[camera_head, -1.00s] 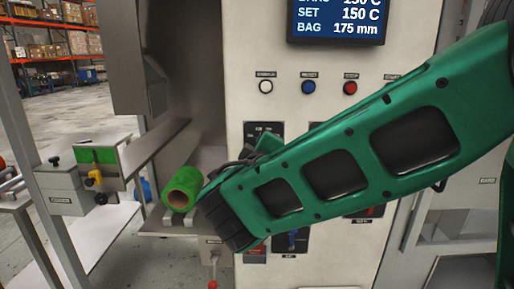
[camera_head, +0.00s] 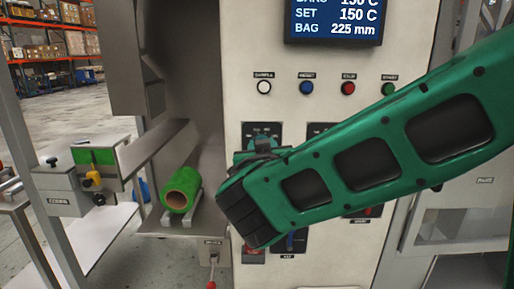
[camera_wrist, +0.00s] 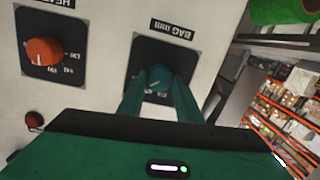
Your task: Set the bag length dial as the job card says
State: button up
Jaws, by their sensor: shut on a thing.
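The bag length dial (camera_wrist: 159,74) is a dark blue-green knob on a black plate under the label "BAG mm", which is upside down in the wrist view. My gripper (camera_wrist: 160,84) is shut on this dial, its green fingers hiding most of the knob and part of the scale. In the head view my gripper (camera_head: 262,148) is at the upper left black plate of the panel, mostly behind my arm. The display (camera_head: 334,20) reads SET 150 C and BAG 225 mm. I see no job card.
An orange heat dial (camera_wrist: 42,50) is beside the bag dial. White, blue, red and green buttons (camera_head: 306,87) line the panel above my arm. A green film roll (camera_head: 181,190) rests on a cradle to the left. A red-tipped lever (camera_head: 211,284) hangs below.

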jog(key=shift+d+f+m, duration=0.1)
jog(key=shift+f+m, duration=0.05)
jog(key=shift+m, duration=0.65)
jog(key=shift+d+f+m, duration=0.1)
jog(key=shift+m, duration=0.7)
jog(key=o, duration=1)
jog(key=shift+w, duration=0.1)
jog(key=shift+o, duration=0.2)
jog(key=shift+a+r, duration=0.1)
jog(key=shift+y, duration=0.3)
jog(key=s, duration=1)
jog(key=shift+s+d+r, duration=0.2)
jog(key=shift+s+r, duration=0.1)
jog(key=shift+s, duration=0.05)
